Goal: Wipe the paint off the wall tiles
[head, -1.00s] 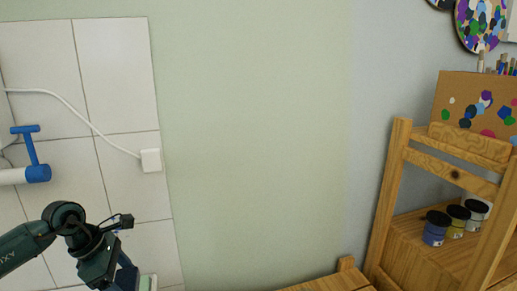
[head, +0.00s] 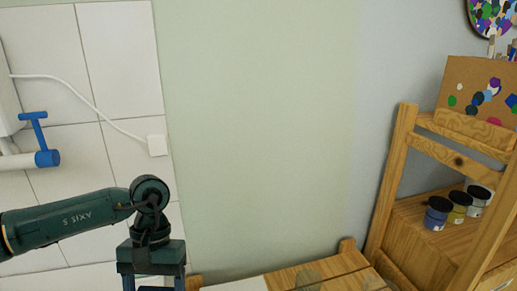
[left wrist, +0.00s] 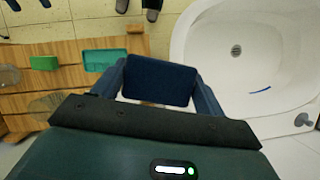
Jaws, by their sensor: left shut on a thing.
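White wall tiles (head: 118,50) fill the left of the head view; I see no paint on the part that shows. My left gripper (left wrist: 160,84) is shut on a dark blue pad (left wrist: 158,73), held between its two fingers in the left wrist view. In the head view my left arm comes in over the lower tiles, and the gripper (head: 155,284) is cut off by the bottom edge. It is near the right border of the tiles. My right gripper is in neither view.
A tap with a blue lever (head: 40,135) and a cabled white box (head: 157,145) are on the tiles. A white basin (left wrist: 200,45) has a blue streak (left wrist: 260,91). A green block (left wrist: 44,63) and teal tray (left wrist: 104,60) sit on a wooden slatted top (left wrist: 70,47). Paint jars (head: 437,214) stand right.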

